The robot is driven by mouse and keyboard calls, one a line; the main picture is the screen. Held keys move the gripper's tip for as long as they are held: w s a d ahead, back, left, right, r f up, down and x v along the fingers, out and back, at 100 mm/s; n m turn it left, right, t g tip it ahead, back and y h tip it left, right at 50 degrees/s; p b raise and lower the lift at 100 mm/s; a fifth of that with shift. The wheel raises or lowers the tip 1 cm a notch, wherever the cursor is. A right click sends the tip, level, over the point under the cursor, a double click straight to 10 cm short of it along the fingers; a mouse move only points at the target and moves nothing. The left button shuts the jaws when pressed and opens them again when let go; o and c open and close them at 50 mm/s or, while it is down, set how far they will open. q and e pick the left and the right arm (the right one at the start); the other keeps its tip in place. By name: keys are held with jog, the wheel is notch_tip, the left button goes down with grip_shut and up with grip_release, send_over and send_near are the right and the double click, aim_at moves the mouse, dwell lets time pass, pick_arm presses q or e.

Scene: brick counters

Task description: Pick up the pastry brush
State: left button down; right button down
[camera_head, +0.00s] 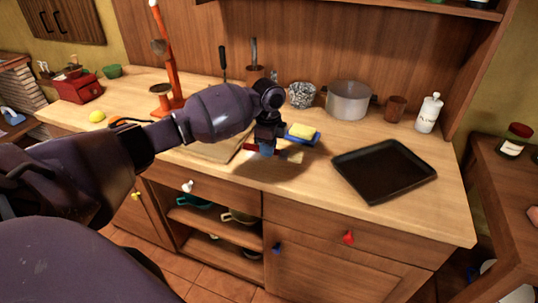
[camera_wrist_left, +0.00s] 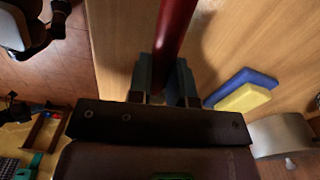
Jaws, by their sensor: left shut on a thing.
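The pastry brush has a dark red handle and a pale bristle end (camera_head: 293,156). It is low over the wooden counter, near its front edge. I cannot tell whether it still touches the wood. My left gripper (camera_head: 266,149) comes down on it from above and is shut on the handle, hiding the middle of the brush. In the left wrist view the red handle (camera_wrist_left: 175,32) runs up between the two fingers (camera_wrist_left: 163,80). My right gripper is in neither view.
A yellow and blue sponge (camera_head: 302,132) lies just behind the brush. A black baking tray (camera_head: 385,171) is to the right. A metal pot (camera_head: 349,100), a brown cup (camera_head: 396,108) and a white bottle (camera_head: 429,113) stand farther back. A cutting board (camera_head: 212,150) lies to the left.

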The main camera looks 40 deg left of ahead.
pick_arm(q)
notch_tip(320, 180, up, 16)
jog(key=p, duration=0.1)
jog(key=shift+r+p, duration=0.2)
jog(key=shift+p, duration=0.15)
dwell(0.7)
